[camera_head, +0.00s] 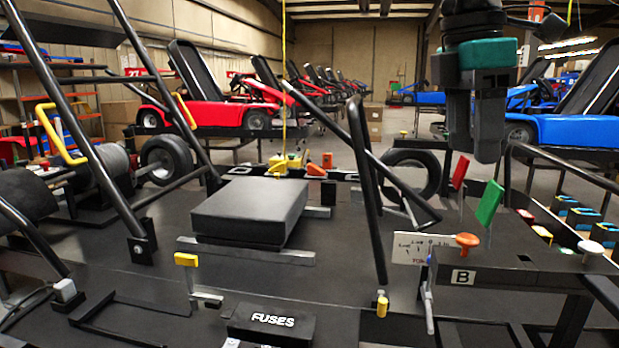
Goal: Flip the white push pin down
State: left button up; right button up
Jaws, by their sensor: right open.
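A white round-topped pin (590,248) stands upright at the right end of the black panel marked B (508,268). It looks like the white push pin. My right gripper (474,150) hangs down from the top of the view, with its dark fingers apart and nothing between them. In the picture it is above and to the left of the white pin and does not touch it. My left gripper is out of view.
An orange knob (467,241), a red paddle (460,172) and a green paddle (489,203) stand near the panel. A black seat pad (250,213) and slanted black bars (365,190) fill the middle.

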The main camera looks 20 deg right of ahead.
aim_at(590, 249)
jog(key=k, duration=1.5)
